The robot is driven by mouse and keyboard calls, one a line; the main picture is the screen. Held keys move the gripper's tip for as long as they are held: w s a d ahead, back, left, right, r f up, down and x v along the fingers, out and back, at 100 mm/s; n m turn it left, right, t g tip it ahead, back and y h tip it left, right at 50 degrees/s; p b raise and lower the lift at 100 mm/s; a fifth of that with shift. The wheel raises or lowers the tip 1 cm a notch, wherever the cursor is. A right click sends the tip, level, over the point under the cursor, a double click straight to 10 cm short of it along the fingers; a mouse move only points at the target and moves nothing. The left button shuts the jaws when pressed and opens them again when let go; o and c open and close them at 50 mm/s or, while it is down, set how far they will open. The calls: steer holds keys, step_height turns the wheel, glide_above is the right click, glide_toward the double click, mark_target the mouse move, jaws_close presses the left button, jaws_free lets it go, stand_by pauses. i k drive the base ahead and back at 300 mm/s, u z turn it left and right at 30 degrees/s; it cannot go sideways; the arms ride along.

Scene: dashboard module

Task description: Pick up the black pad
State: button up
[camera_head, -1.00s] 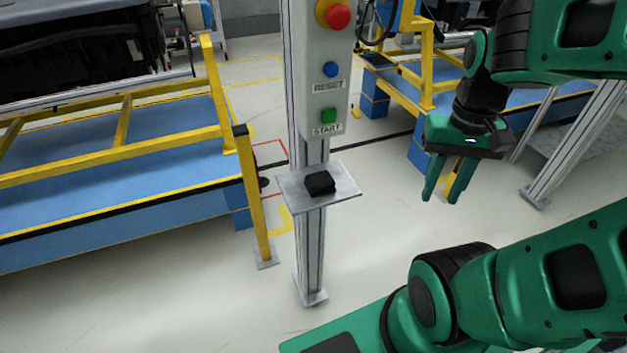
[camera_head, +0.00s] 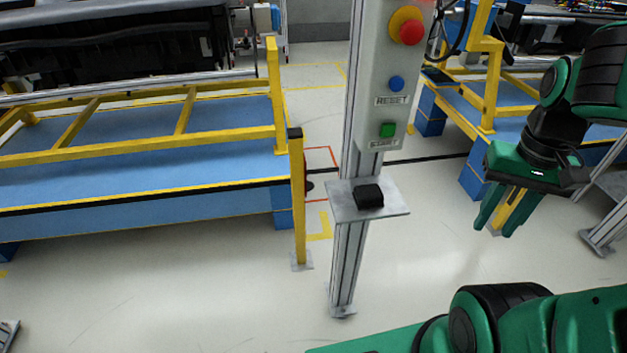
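The black pad (camera_head: 369,196) is a small dark block lying on a grey metal shelf (camera_head: 343,209) fixed to the front of an upright post. My gripper (camera_head: 494,232) is green, points down and hangs to the right of the shelf. Its two fingers are apart with nothing between them. The gripper is clear of the pad and the shelf.
A control box with a red button (camera_head: 411,33), a blue button (camera_head: 396,83) and a green button (camera_head: 387,130) is above the shelf on the post (camera_head: 348,268). A yellow rail frame (camera_head: 298,205) stands left. Open floor (camera_head: 190,290) lies in front.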

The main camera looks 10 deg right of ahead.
mark_target(367, 196)
steer(key=k, duration=1.3)
steer(key=u, duration=0.15)
steer(key=i, duration=0.65)
steer(key=u, duration=0.3)
